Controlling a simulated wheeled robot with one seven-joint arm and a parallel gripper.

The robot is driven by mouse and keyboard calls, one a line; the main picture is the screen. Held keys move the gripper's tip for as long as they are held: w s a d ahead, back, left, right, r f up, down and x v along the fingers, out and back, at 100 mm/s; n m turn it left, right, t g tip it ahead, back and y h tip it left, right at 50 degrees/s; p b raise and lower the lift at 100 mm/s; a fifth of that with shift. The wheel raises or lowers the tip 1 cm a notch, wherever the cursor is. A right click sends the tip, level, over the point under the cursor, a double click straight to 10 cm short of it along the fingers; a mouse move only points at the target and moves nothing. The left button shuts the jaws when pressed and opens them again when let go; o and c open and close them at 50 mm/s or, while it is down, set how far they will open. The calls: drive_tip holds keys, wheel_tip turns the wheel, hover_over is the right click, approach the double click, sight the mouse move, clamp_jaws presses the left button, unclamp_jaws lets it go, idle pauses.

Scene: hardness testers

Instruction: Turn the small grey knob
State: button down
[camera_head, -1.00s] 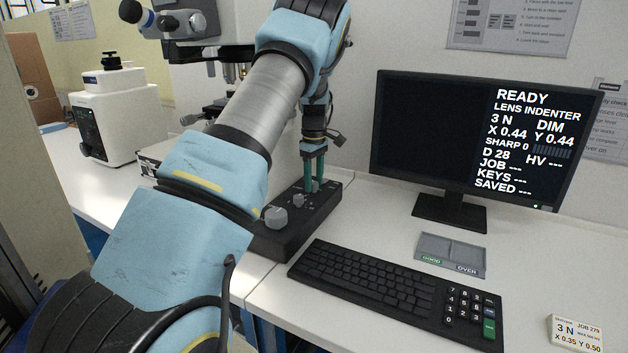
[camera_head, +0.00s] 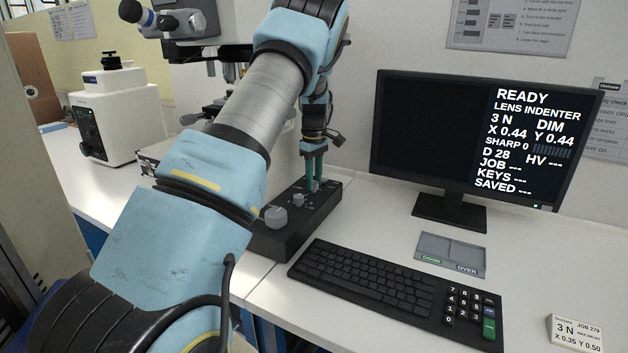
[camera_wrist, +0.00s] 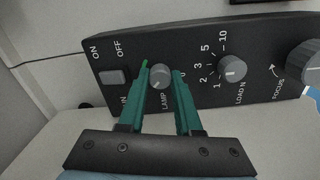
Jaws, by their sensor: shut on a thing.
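The small grey knob (camera_wrist: 160,77), labelled LAMP, sits on the black control box (camera_wrist: 200,62) in the wrist view. My gripper (camera_wrist: 161,75) has its two green fingers on either side of this knob, shut on it. In the head view, my gripper (camera_head: 315,182) points down at the far end of the black box (camera_head: 262,240), and the fingers largely hide the knob there. The monitor (camera_head: 430,135) reads READY, LENS INDENTER, 3 N, DIM, X 0.44, Y 0.44.
Beside the LAMP knob are the LOAD N knob (camera_wrist: 232,68), the larger FOCUS knob (camera_wrist: 304,62) and an ON/OFF switch (camera_wrist: 116,77). A keyboard (camera_head: 385,285), a GOOD/OVER tray (camera_head: 452,237) and a job card (camera_head: 576,333) lie on the white bench. A microscope (camera_head: 205,60) stands behind my arm.

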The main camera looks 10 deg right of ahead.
drive_tip(key=m, duration=0.4)
drive_tip(key=shift+m, duration=2.3)
drive_tip(key=c, duration=0.6)
unclamp_jaws()
wheel_tip(320, 180, up, 11)
drive_tip(key=b, duration=0.2)
